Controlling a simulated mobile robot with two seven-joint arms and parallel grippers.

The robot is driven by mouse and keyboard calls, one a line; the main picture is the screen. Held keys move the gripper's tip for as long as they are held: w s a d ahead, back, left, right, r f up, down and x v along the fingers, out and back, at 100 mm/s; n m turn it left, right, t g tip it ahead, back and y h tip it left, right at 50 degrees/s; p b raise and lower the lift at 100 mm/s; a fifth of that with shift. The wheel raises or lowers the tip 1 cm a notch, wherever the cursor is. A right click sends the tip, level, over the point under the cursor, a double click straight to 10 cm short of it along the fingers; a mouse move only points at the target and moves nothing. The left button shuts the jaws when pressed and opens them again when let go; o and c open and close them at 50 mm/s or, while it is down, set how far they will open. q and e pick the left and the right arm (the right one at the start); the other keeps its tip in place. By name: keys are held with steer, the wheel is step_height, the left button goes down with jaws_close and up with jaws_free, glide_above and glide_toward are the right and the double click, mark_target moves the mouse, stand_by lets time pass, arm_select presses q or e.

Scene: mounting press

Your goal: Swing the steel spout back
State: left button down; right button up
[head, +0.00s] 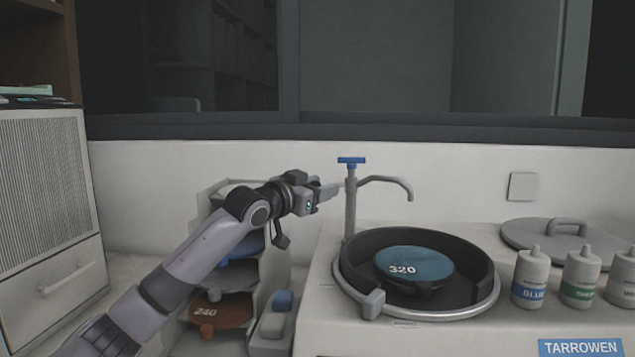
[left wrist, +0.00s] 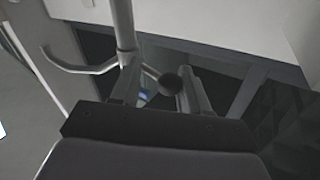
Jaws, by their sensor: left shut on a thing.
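The steel spout (head: 385,181) is a thin grey tube on an upright post with a blue cross-piece on top. It curves to the right over the black bowl's back edge, its tip turned down. My left gripper (head: 328,191) is at the post's left side, shut on the spout's lever. In the left wrist view, a dark ball knob (left wrist: 168,84) on a thin rod shows between the fingers of my left gripper (left wrist: 157,92). The curved spout (left wrist: 75,66) shows there at left. The exact finger contact is hard to see. My right gripper is out of view.
Below the spout is a black bowl (head: 482,246) in a steel ring, holding a blue disc (head: 425,259) marked 320. A grey lid (head: 520,234) and several bottles stand to the right. A rack of discs (head: 281,252) is at left, under my arm.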

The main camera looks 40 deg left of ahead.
arm_select(q)
steer(key=shift+s+d+r+n+g+y, duration=0.15)
steer(key=shift+d+n+g+y, duration=0.5)
steer(key=shift+n+y, duration=0.85)
steer(key=shift+s+d+r+n+g+y, duration=0.1)
steer(key=shift+s+d+n+g+y, duration=0.2)
steer(key=shift+d+n+g+y, duration=1.1)
steer(key=shift+s+a+r+n+t+y, duration=0.2)
steer(key=shift+n+y, duration=0.5)
steer(key=shift+y, duration=1.6)
steer(key=shift+f+g, duration=0.15)
steer(key=shift+g, duration=0.1)
steer(key=c, duration=0.7)
jaws_free()
steer(key=shift+f, duration=0.2)
